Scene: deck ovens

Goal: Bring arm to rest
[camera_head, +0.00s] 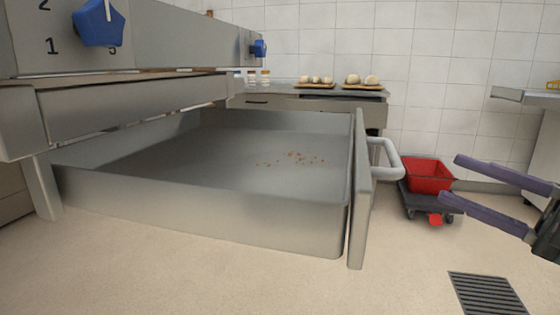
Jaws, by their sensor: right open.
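My right gripper (476,179) shows at the right edge of the head view, its two purple-grey fingers spread apart and pointing left. Nothing is between them. It is to the right of an open steel drawer (200,214) and its pale handle (388,157), apart from both in the picture. Brown crumbs (296,158) lie on the drawer's floor. My left gripper does not show.
An oven front with blue knobs (100,23) overhangs the drawer at the left. A red crate (428,175) stands on a dark dolly (428,202). A counter (290,101) holds boards with pale rolls. A floor drain (487,293) lies at the lower right.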

